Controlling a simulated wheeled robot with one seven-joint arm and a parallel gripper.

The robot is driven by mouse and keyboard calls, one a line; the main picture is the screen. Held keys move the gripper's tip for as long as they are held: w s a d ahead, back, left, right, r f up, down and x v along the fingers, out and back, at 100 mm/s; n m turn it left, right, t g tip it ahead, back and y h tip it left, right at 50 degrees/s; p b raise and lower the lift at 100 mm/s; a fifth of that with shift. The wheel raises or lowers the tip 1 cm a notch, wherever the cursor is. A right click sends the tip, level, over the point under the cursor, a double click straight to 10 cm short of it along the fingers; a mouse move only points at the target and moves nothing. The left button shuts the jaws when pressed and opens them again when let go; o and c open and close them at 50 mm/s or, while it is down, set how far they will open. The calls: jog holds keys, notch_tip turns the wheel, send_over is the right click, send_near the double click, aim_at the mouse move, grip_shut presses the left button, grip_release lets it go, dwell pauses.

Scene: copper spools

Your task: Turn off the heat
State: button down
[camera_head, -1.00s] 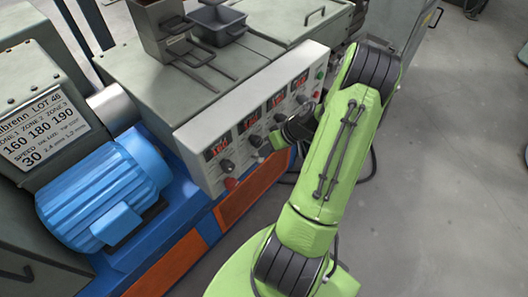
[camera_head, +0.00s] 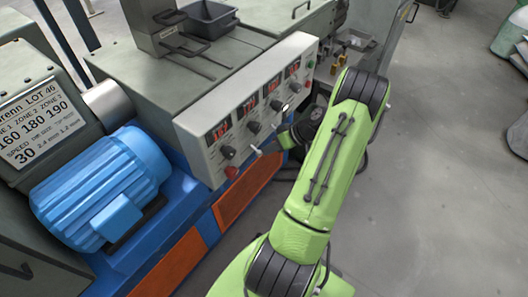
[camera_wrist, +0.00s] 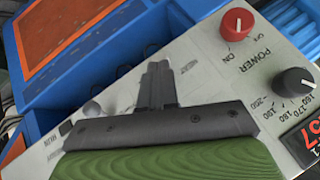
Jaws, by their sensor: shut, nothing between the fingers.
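The white control panel (camera_head: 205,165) has red digital displays, each with a dark knob by it. In the wrist view this red knob (camera_wrist: 237,24) is labelled POWER, with OFF and ON marks. A black dial (camera_wrist: 295,82) beside it carries a numbered scale, near a red display (camera_wrist: 312,142). The gripper hides part of the panel in the wrist view.
A blue motor (camera_head: 105,190) stands left of the panel, below a sign (camera_head: 38,118) with zone settings. Orange grilles (camera_head: 245,190) are set in the blue base below. A grey bin (camera_head: 210,20) rests on the machine top.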

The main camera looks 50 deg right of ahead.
jog(key=shift+d+r+p, duration=0.15)
jog(key=shift+r+p, duration=0.5)
jog(key=shift+r, duration=0.2)
